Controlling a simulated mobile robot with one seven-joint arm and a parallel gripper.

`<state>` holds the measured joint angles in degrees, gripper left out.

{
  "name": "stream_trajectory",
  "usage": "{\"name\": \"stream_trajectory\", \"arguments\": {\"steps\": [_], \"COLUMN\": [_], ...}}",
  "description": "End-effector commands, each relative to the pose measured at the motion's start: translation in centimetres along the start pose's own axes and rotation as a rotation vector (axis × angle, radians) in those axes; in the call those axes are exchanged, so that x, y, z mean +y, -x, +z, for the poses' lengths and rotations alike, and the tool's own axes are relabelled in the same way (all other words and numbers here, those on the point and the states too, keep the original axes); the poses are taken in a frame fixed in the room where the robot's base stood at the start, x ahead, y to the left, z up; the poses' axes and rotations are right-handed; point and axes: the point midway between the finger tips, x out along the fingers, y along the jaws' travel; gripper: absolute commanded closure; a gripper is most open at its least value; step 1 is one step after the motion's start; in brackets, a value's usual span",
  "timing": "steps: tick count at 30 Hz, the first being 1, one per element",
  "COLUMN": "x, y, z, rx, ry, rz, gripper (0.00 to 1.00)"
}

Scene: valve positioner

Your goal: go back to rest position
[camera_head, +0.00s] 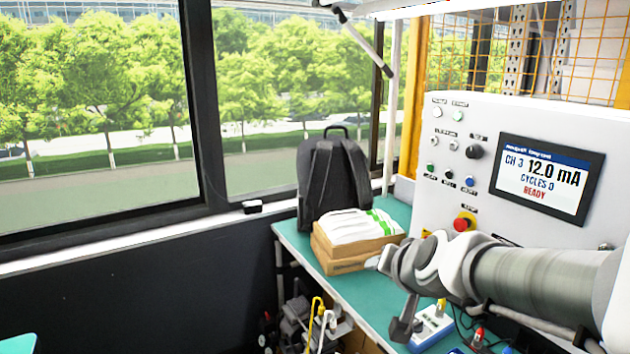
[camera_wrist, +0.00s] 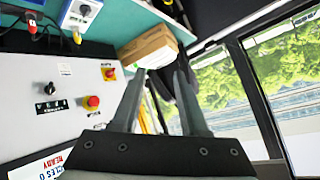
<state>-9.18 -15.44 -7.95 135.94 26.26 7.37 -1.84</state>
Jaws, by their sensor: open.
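My gripper (camera_wrist: 160,76) shows in the wrist view, its two dark fingers spread apart with nothing between them. In that view, which is turned nearly upside down, the fingertips point toward the cardboard box (camera_wrist: 148,49), apart from it as far as I can tell. In the head view my arm (camera_head: 520,275) reaches in from the right, in front of the control panel (camera_head: 455,180). The panel screen (camera_head: 543,180) reads CH 3, 12.0 mA, CYCLES 0, READY. My fingers cannot be made out clearly in the head view.
A green-topped bench (camera_head: 345,290) runs below the panel. On it stand the cardboard box (camera_head: 340,258) with white packets (camera_head: 352,228), a black backpack (camera_head: 333,180) and a blue-white meter (camera_head: 432,327). A red stop button (camera_head: 464,222) sticks out of the panel. Windows line the left.

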Motion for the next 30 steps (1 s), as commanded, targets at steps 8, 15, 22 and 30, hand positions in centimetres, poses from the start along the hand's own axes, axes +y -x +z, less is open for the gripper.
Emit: {"name": "stream_trajectory", "arguments": {"steps": [8,15,22,30], "x": [1.0,4.2,5.1,5.0], "y": [10.7,16.1,17.0,17.0], "z": [5.6,9.0,9.7,9.7], "rx": [-0.245,-0.374,-0.402,-0.401], "ry": [0.264,0.390,0.409,0.408], "rz": [0.040,0.163,0.194,0.192], "gripper": [0.56,0.56,0.56,0.56]}}
